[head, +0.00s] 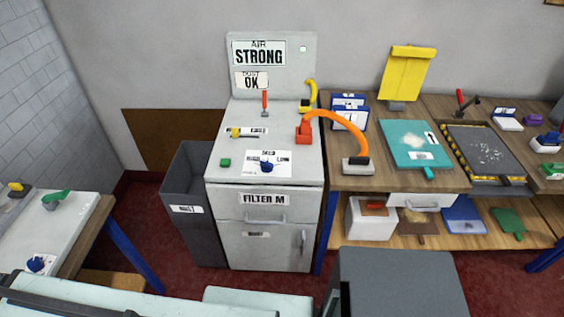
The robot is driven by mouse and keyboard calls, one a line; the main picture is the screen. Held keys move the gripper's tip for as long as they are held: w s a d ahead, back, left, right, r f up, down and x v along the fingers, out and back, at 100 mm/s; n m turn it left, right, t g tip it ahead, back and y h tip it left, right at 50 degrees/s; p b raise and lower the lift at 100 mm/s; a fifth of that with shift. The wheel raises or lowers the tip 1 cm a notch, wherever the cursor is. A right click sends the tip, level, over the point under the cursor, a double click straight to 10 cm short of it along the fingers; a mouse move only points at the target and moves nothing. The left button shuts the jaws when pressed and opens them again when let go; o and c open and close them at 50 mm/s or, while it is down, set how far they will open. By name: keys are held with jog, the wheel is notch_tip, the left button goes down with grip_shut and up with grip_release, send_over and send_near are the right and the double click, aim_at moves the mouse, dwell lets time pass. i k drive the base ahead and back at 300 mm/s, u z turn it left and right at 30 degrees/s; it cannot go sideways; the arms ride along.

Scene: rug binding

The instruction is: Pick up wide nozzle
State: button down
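No part is labelled as the wide nozzle, so I cannot tell for sure which it is. A wide grey block (358,166) with a pale front sits at the near left edge of the wooden bench, at the end of an orange curved hose (350,124). The hose's other end meets a red-orange fitting (303,132) on the right edge of the grey cabinet top. A blue piece (266,166) lies on a white printed card on the cabinet, with a small green block (225,162) to its left. My gripper is not in view.
The grey cabinet (264,257) stands between a dark open bin (184,182) and the wooden bench (395,183). The bench holds a teal board (415,140), a yellow sheet stand (405,72) and a dark tray (485,155). A pale table (62,228) is at left.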

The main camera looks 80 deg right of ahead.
aim_at(354, 166)
jog(key=z, duration=3.65)
